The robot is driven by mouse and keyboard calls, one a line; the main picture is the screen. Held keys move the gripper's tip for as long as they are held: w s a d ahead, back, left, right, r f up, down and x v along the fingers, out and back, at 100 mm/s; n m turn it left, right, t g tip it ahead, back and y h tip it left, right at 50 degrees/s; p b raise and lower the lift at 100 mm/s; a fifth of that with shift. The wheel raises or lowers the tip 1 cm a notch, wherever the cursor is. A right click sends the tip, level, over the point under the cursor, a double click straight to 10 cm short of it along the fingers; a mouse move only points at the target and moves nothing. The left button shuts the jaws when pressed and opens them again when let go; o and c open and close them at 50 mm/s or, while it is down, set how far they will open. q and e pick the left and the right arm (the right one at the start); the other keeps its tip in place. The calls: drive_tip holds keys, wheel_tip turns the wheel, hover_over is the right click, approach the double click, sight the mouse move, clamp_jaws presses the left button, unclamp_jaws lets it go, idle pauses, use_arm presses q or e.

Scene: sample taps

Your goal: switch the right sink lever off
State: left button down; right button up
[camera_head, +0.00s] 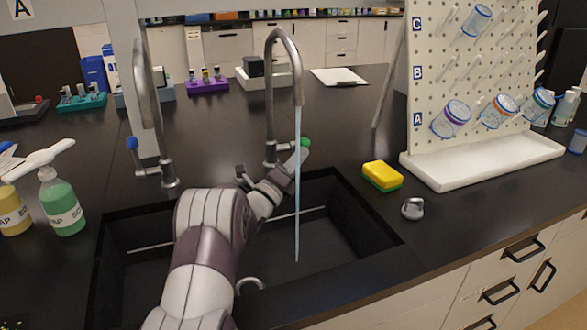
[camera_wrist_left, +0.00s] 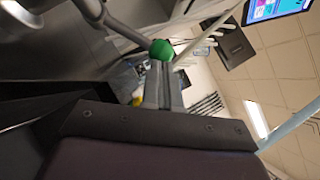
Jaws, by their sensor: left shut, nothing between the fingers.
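The right sink tap (camera_head: 270,95) is a grey gooseneck behind the sink, and a stream of water (camera_head: 297,200) runs from its spout into the basin. Its lever ends in a green knob (camera_head: 305,142) on the tap's right side. My left gripper (camera_head: 299,156) is shut and empty, with its fingertips right at the green knob. In the left wrist view the green knob (camera_wrist_left: 161,50) sits just beyond the shut fingertips (camera_wrist_left: 160,64); I cannot tell whether they touch. My right gripper is not in view.
The left tap (camera_head: 147,90) has a blue knob (camera_head: 132,143) and no visible water. A yellow-green sponge (camera_head: 382,176) lies right of the sink (camera_head: 380,225), near a white drying rack (camera_head: 480,165). Soap bottles (camera_head: 62,205) stand at the left. The counter behind the right tap is mostly clear.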

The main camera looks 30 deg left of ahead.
use_arm(q)
drive_tip(key=w+a+r+n+g+y+p, duration=0.2)
drive_tip(key=w+a+r+n+g+p, duration=0.2)
drive_tip(key=p, duration=1)
drive_tip(key=shift+w+a+r+n+g+p, duration=0.3)
drive_tip(key=shift+a+r+n+g, duration=0.35)
drive_tip(key=shift+r+n, duration=1.55)
drive_tip(key=shift+d+f+n, duration=0.1)
drive_tip(key=shift+f+n, duration=0.35)
drive_tip(key=shift+n, duration=0.05)
drive_tip(key=shift+d, duration=0.1)
